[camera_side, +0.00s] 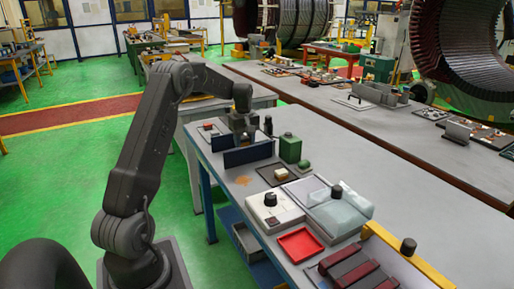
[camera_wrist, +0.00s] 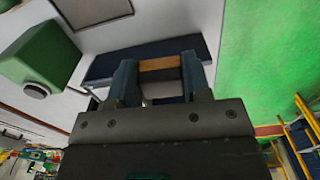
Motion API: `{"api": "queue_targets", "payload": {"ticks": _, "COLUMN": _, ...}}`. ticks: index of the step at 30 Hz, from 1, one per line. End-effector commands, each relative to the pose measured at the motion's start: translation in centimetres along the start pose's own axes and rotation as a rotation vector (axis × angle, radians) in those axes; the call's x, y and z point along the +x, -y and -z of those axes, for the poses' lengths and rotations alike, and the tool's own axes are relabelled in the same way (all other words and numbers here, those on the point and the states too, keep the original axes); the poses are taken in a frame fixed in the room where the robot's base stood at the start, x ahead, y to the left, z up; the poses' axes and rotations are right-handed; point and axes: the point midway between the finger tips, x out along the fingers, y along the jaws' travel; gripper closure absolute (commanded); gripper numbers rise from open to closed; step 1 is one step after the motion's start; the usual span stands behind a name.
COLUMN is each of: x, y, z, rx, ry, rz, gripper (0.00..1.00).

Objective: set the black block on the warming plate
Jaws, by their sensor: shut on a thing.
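My gripper (camera_wrist: 160,82) is at the far end of the bench, above and between two dark blue upright panels (camera_side: 248,154). In the wrist view its two fingers stand apart, with a tan-brown piece (camera_wrist: 160,63) between their tips. In the side view the gripper (camera_side: 240,138) hides what it holds. A white box with a black knob (camera_side: 285,212), perhaps the warming plate, stands nearer the camera on the bench.
A red tray (camera_side: 300,245), a glassy grey box (camera_side: 342,212) and dark red bars (camera_side: 352,270) fill the near end.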

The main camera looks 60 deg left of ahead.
Motion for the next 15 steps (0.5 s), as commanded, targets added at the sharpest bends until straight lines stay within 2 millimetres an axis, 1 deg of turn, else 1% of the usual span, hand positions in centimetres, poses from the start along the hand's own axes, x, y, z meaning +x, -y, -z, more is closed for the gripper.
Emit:
{"api": "queue_targets", "payload": {"ticks": 2, "x": -0.3, "y": 0.2, "z": -0.1, "rx": 0.0, "ry": 0.0, "rz": 0.0, "gripper": 0.8}}
{"api": "queue_targets", "payload": {"ticks": 4, "x": -0.4, "y": -0.2, "z": -0.7, "rx": 0.002, "ry": 0.001, "rz": 0.0, "gripper": 0.8}}
{"api": "queue_targets", "payload": {"ticks": 5, "x": -0.4, "y": -0.6, "z": -1.2, "rx": 0.002, "ry": 0.001, "rz": 0.0, "gripper": 0.8}}
{"api": "queue_targets", "payload": {"ticks": 7, "x": -0.3, "y": -1.9, "z": -2.8, "rx": 0.001, "ry": 0.001, "rz": 0.0, "gripper": 0.8}}
{"api": "queue_targets", "payload": {"ticks": 8, "x": -0.2, "y": -2.7, "z": -3.7, "rx": 0.002, "ry": 0.001, "rz": 0.0, "gripper": 0.8}}
{"api": "queue_targets", "payload": {"ticks": 11, "x": 0.1, "y": -5.3, "z": -7.3, "rx": -0.003, "ry": 0.001, "rz": 0.001, "gripper": 0.8}}
{"api": "queue_targets", "payload": {"ticks": 12, "x": 0.3, "y": -6.4, "z": -8.9, "rx": -0.006, "ry": 0.001, "rz": 0.001, "gripper": 0.8}}
{"api": "queue_targets", "payload": {"ticks": 14, "x": 0.5, "y": -7.8, "z": -11.4, "rx": -0.012, "ry": 0.001, "rz": 0.001, "gripper": 0.8}}
{"api": "queue_targets", "payload": {"ticks": 15, "x": 0.6, "y": -8.7, "z": -13.1, "rx": -0.016, "ry": 0.001, "rz": 0.0, "gripper": 0.8}}
